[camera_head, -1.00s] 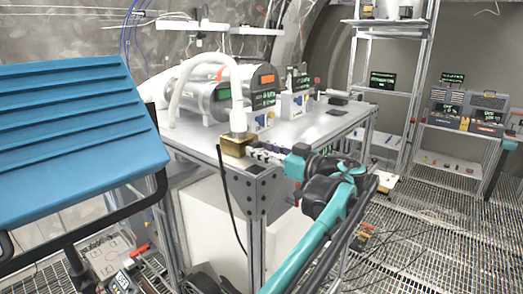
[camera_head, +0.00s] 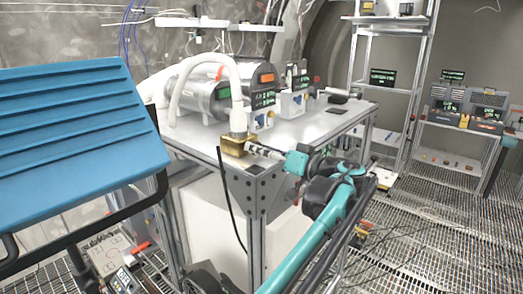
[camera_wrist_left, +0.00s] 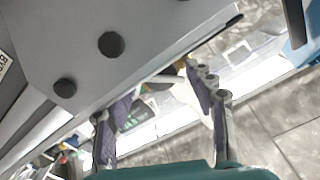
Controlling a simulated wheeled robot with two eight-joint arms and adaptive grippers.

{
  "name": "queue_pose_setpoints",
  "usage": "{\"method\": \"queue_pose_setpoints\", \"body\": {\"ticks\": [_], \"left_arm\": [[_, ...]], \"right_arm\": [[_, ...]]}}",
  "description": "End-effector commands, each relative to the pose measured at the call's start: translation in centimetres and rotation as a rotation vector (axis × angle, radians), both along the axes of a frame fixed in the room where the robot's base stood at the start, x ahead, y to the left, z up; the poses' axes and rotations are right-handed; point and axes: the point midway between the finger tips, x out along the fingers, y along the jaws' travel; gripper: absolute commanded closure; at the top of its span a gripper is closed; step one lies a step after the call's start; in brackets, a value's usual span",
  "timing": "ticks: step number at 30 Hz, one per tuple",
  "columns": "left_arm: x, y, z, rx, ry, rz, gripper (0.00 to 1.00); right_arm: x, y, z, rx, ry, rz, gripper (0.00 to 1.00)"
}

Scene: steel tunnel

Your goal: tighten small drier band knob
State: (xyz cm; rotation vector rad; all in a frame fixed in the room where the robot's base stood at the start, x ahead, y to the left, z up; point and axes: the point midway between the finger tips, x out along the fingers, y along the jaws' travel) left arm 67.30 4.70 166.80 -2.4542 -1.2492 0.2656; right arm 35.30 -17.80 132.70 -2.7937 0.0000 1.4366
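A brass block (camera_head: 234,146) sits at the near corner of the steel table, under the metal end fitting (camera_head: 238,122) of a thick white hose.
The table (camera_head: 310,125) carries metal cylinders (camera_head: 205,98) and display units (camera_head: 262,95). Dark round bolt heads (camera_wrist_left: 111,44) sit on a grey plate close to the left gripper. A blue ribbed panel (camera_head: 75,130) fills the left. Shelves stand at the back right.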

Motion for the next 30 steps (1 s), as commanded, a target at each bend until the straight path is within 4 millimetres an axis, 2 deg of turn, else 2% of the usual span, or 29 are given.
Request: {"method": "queue_pose_setpoints", "body": {"ticks": [8,11,22,30], "left_arm": [[-0.2,-0.3,0.0,-0.001,-0.001,-0.001,0.46],[-0.9,-1.4,0.0,-0.001,-0.001,-0.003,0.46],[-5.5,-7.7,0.0,0.000,0.000,-0.003,0.46],[-7.0,-9.7,0.0,0.000,0.000,-0.001,0.46]], "right_arm": [[0.0,0.0,0.0,0.000,0.000,0.000,0.39],[0.0,0.0,0.0,0.000,0.000,0.000,0.39],[0.0,0.0,0.0,0.000,0.000,0.000,0.39],[0.0,0.0,0.0,0.000,0.000,0.000,0.39]]}}
